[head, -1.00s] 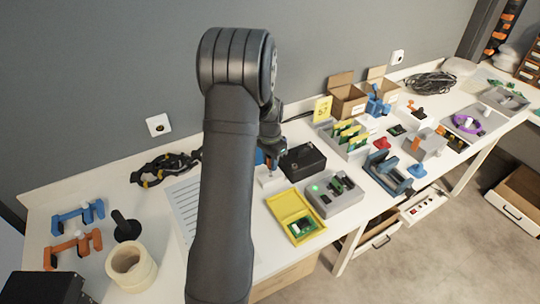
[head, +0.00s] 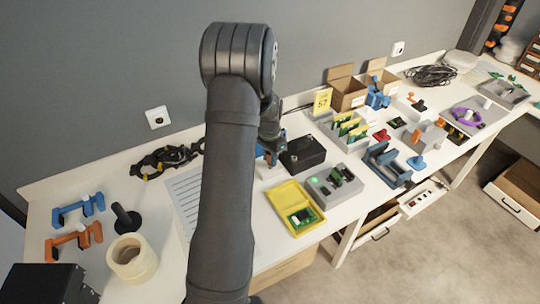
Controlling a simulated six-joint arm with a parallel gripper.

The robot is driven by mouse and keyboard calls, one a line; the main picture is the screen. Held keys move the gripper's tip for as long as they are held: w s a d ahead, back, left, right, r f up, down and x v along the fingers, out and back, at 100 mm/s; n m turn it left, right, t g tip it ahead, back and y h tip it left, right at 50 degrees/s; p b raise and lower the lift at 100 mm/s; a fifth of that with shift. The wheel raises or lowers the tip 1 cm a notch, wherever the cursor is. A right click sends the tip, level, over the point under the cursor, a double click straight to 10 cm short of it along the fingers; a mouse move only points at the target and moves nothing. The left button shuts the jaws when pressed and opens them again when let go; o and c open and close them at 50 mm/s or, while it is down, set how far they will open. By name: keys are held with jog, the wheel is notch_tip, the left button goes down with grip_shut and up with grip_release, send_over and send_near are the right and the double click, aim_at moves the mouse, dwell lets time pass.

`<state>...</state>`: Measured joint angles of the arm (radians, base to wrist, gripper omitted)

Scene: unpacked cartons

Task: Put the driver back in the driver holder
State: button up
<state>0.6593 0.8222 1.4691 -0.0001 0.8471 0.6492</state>
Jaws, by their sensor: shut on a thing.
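My gripper (head: 270,149) is mostly hidden behind my own forearm; only its dark side shows, pointing down beside the black box. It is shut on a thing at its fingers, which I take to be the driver. Small blue (head: 260,151) and orange bits show there, too small to make out the driver's shape or tilt. A pale block (head: 268,171), perhaps the driver holder, stands on the bench just below the gripper, partly covered by my arm. I cannot tell whether the driver touches it.
A black box (head: 302,153) stands close to the right of the gripper. A yellow tray (head: 281,192) and a grey fixture (head: 322,197) lie nearer the front. A printed sheet (head: 185,197) lies left of my arm. Clamps (head: 75,240) and a tape roll (head: 132,259) are far left.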

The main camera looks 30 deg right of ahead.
jog(key=shift+f, duration=0.8)
jog(key=o, duration=1.1)
notch_tip(320, 180, up, 17)
jog(key=shift+r, duration=0.2)
jog(key=shift+f, duration=0.1)
notch_tip(320, 180, down, 17)
jog(key=shift+f, duration=0.1)
jog(key=shift+r, duration=0.2)
jog(key=shift+r, duration=0.1)
